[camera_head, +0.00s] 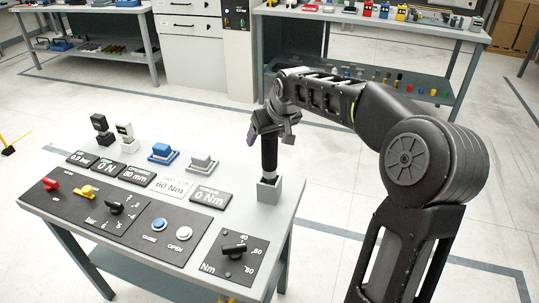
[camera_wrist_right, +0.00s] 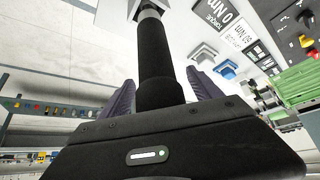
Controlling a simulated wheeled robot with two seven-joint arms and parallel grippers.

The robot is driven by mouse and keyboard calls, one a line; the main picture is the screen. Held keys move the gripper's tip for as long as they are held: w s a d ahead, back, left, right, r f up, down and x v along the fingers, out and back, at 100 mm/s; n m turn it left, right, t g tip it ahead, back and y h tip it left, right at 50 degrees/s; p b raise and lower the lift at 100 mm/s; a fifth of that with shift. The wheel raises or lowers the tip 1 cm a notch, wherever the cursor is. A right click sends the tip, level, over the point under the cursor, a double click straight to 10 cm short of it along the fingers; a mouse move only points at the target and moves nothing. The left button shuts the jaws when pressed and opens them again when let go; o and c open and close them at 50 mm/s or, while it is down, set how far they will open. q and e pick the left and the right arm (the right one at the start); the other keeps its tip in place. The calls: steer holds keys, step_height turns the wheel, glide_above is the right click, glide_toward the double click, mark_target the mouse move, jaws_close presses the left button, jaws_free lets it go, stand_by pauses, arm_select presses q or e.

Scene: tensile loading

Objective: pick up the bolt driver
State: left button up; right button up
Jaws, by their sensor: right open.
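The bolt driver (camera_head: 269,155) is a black upright cylinder standing in a grey square holder (camera_head: 268,191) at the right corner of the bench. My right gripper (camera_head: 271,136) is around the top of the driver. In the right wrist view the driver (camera_wrist_right: 158,62) runs between the two spread fingers of the right gripper (camera_wrist_right: 160,95), with its far end in the holder. The jaws are open; whether a finger touches the driver is unclear. The gripper body hides the driver's top. My left gripper is not in view.
The control bench (camera_head: 238,281) carries a knob panel (camera_head: 233,250), a torque display (camera_head: 210,197) and small blue (camera_head: 163,153) and grey (camera_head: 202,162) blocks left of the driver. A shelf table (camera_head: 370,30) with tools stands behind. The floor right of the bench is clear.

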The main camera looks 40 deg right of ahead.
steer(key=shift+c, duration=0.2)
steer(key=c, duration=1.5)
steer(key=shift+r, duration=0.15)
jaws_close()
step_height(320, 180, up, 10)
